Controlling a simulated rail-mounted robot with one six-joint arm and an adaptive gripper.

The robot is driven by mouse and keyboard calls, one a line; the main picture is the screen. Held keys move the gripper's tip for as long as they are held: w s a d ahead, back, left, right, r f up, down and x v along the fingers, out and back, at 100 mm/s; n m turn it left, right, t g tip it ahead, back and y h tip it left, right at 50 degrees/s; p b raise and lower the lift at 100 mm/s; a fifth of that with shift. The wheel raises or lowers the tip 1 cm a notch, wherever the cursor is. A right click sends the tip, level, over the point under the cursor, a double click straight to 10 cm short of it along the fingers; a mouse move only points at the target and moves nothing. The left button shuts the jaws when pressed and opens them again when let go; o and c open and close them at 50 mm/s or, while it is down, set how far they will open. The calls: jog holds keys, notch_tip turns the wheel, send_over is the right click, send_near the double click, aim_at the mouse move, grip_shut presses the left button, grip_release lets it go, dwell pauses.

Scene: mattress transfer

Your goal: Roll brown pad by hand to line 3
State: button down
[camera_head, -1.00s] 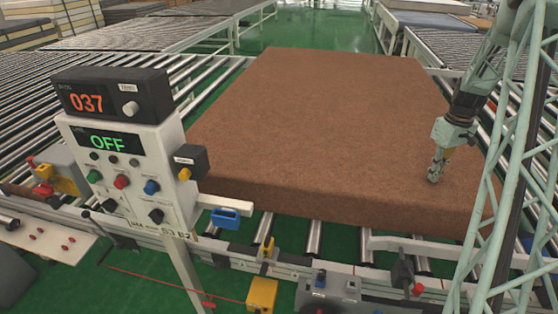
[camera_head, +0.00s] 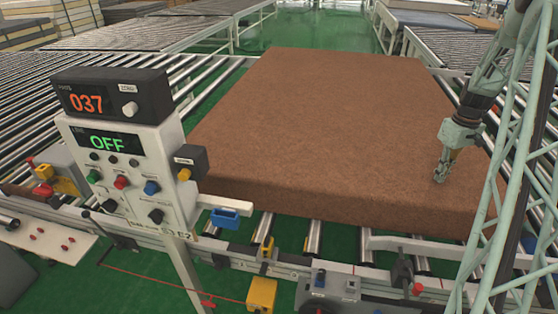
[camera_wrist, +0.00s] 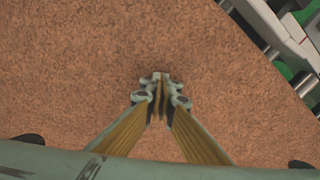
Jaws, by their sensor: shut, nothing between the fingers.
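The brown pad (camera_head: 330,125) is a thick, flat slab lying on the roller conveyor (camera_head: 315,238) in the middle of the head view. My gripper (camera_head: 440,178) is over the right part of the pad, pointing down, shut and empty. In the wrist view the pad (camera_wrist: 70,70) fills most of the picture, and the gripper (camera_wrist: 160,80) shows with its fingertips together above it. I cannot tell whether the fingertips touch the pad. No line marked 3 can be made out.
A control post (camera_head: 130,165) with displays reading 037 and OFF stands at the left front. A blue clip (camera_head: 226,217) and a yellow block (camera_head: 262,293) are along the front rail. Further roller conveyors (camera_head: 130,35) lie at the back left. Green floor shows behind the pad.

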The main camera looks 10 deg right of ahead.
jog(key=shift+a, duration=0.1)
jog(key=shift+r+p, duration=1.55)
jog(key=shift+r, duration=1.9)
jog(key=a+r+b, duration=0.2)
jog(key=a+r, duration=1.3)
jog(key=a, duration=0.3)
jog(key=s+a+r+t+b, duration=0.1)
jog(key=s+a+r, duration=0.35)
jog(key=a, duration=0.45)
jog(key=s+a+r+t+b, duration=0.1)
jog(key=s+a+r, duration=0.2)
jog(key=a+r, duration=0.4)
jog(key=s+a+r+t+b, duration=0.1)
jog(key=s+a+r, duration=0.1)
jog(key=s+a, duration=1.25)
jog(key=s+a+f+b, duration=0.1)
jog(key=s+a, duration=0.3)
jog(key=s, duration=0.3)
jog(key=s+a+f+m+t+b, duration=0.1)
jog(key=s+a+f, duration=0.1)
jog(key=s+a, duration=0.2)
jog(key=s, duration=0.3)
jog(key=shift+s, duration=0.3)
